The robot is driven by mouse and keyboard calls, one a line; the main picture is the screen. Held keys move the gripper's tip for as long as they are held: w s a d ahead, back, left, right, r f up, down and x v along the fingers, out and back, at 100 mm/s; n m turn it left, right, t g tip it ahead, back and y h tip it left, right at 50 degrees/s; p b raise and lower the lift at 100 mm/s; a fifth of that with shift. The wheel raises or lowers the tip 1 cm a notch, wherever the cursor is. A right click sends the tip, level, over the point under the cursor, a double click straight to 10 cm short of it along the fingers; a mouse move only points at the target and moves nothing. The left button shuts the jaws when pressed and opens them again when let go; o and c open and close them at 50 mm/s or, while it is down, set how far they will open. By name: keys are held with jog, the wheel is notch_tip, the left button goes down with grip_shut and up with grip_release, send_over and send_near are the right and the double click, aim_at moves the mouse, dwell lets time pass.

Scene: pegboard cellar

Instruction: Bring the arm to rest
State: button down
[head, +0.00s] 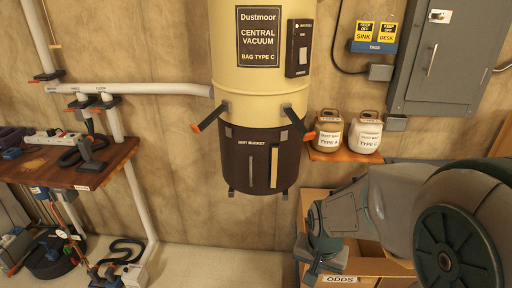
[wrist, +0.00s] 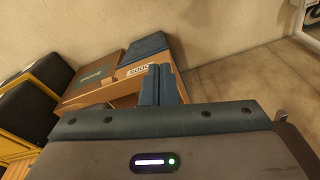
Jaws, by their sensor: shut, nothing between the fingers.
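My arm comes in from the lower right in the head view and bends down in front of cardboard boxes. My gripper (head: 318,268) shows low in that view, small and partly cut off by the lower edge. In the wrist view my gripper (wrist: 158,84) has its two blue-grey fingers together, with nothing between them. It points towards a cardboard box, and I cannot tell how far apart they are.
A cardboard box labelled ODDS (head: 340,280) stands below my arm. A cream vacuum canister (head: 245,95) hangs on the wall, with two bag jars (head: 367,138) on a shelf at its right. A wooden bench (head: 50,168) stands left. Floor below the canister is clear.

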jog(key=s+r+n+t, duration=0.1)
jog(key=s+r+n, duration=0.3)
jog(key=s+r, duration=0.3)
jog(key=v, duration=0.4)
jog(key=shift+d+r, duration=0.15)
jog(key=shift+d, duration=0.25)
jog(key=shift+w, duration=0.2)
